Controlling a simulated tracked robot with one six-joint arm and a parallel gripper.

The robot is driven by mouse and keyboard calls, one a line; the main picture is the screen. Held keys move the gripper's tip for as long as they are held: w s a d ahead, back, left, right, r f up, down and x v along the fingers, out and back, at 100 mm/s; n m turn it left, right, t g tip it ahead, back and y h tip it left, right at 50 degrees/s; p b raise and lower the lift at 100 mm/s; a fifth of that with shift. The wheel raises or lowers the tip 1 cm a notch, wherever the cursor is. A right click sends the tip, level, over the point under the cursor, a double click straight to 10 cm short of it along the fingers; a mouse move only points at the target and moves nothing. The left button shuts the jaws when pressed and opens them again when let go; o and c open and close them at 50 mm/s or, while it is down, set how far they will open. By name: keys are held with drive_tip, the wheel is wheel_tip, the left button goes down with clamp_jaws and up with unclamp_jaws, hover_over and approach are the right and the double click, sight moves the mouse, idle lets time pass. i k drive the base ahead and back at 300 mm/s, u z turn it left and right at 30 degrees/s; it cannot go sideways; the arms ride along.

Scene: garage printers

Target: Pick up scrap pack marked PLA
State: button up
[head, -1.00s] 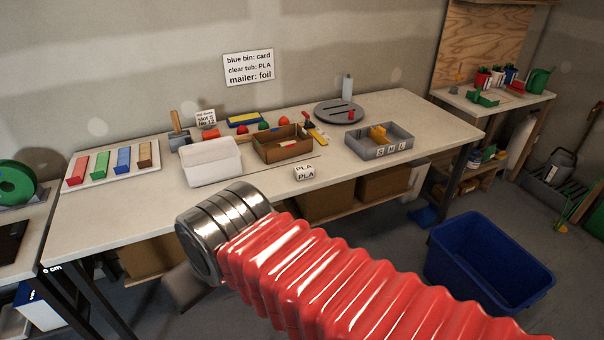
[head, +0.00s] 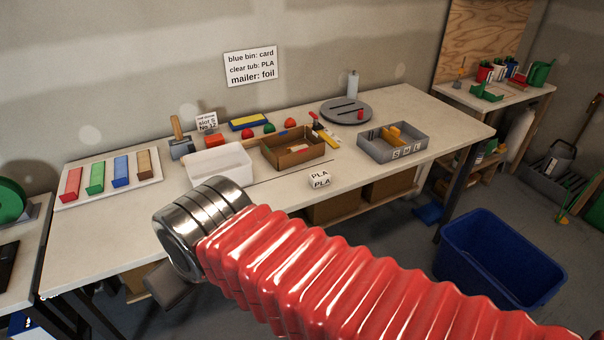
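The scrap pack marked PLA (head: 320,180) is a small white block with "PLA" printed on its top and front faces. It sits upright on the pale workbench (head: 110,235), near the front edge and in front of the brown cardboard box. My arm, in a red ribbed sleeve with a metal collar, crosses the lower part of the head view, and its collar is left of the pack and apart from it. My gripper's fingers do not show; a grey part below the collar is partly hidden.
A blue bin (head: 500,260) stands on the floor at right. The bench front right of the pack is clear.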

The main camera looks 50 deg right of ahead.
sight(322, 179)
drive_tip(key=z, duration=0.05)
drive_tip(key=i, duration=1.05)
